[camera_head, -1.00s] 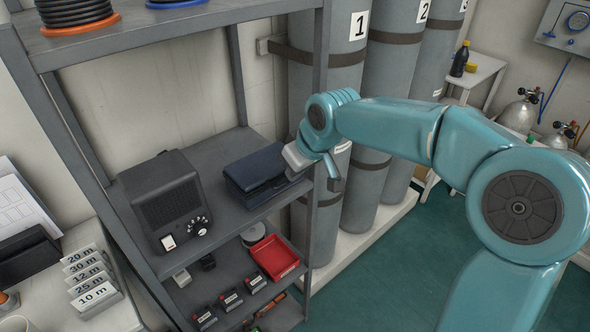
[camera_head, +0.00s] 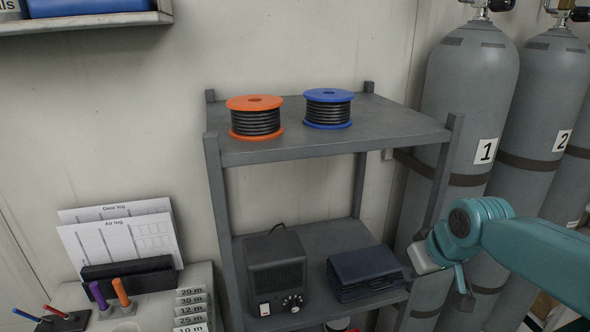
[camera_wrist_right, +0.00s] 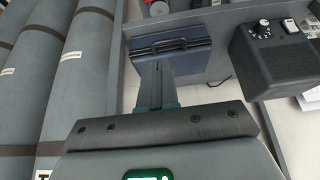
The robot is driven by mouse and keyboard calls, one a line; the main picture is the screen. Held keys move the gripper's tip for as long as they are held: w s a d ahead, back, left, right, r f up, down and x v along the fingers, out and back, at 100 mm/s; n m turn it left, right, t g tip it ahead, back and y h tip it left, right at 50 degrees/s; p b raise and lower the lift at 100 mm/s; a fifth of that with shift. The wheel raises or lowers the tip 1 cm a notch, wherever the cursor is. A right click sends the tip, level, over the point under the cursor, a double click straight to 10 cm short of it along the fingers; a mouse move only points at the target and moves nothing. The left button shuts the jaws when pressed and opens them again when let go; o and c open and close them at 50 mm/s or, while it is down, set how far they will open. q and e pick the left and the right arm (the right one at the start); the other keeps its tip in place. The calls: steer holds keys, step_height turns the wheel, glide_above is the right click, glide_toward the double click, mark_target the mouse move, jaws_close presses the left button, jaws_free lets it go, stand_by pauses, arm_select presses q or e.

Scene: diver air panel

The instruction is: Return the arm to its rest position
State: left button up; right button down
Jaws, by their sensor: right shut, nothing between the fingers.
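My right gripper (camera_head: 460,283) is at the right in the head view, in front of the shelf's right post and the grey cylinders. Its fingers are shut and hold nothing. In the right wrist view its closed fingers (camera_wrist_right: 157,86) overlap the lower part of a dark blue case (camera_wrist_right: 172,55). My left gripper is in neither view.
The grey shelf unit (camera_head: 392,120) carries an orange reel (camera_head: 255,118) and a blue reel (camera_head: 329,108) on top. A black speaker box (camera_head: 275,272) stands left of the case. Tall cylinders (camera_head: 465,105) stand close on the right. A desk with log sheets (camera_head: 120,242) is at the left.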

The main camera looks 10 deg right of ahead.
steer(key=s+a+f+g+y, duration=0.1)
steer(key=a+f, duration=0.3)
steer(key=f, duration=0.5)
steer(key=s+a+f+g+y, duration=0.1)
steer(key=a+f, duration=0.3)
steer(key=f, duration=0.4)
steer(key=s+a+f+g+y, duration=0.1)
steer(key=s+a+f, duration=0.1)
steer(key=a+f, duration=0.5)
steer(key=s+a+f+m+g, duration=0.1)
steer(key=s+a+f, duration=0.1)
steer(key=s+f, duration=0.5)
steer(key=s+a+f+m+g, duration=0.1)
steer(key=s+a+f+m, duration=0.1)
steer(key=s+f, duration=0.6)
steer(key=shift+s+a+y, duration=0.3)
steer(key=shift+s+a, duration=0.15)
steer(key=shift+s, duration=0.55)
steer(key=shift+w, duration=0.1)
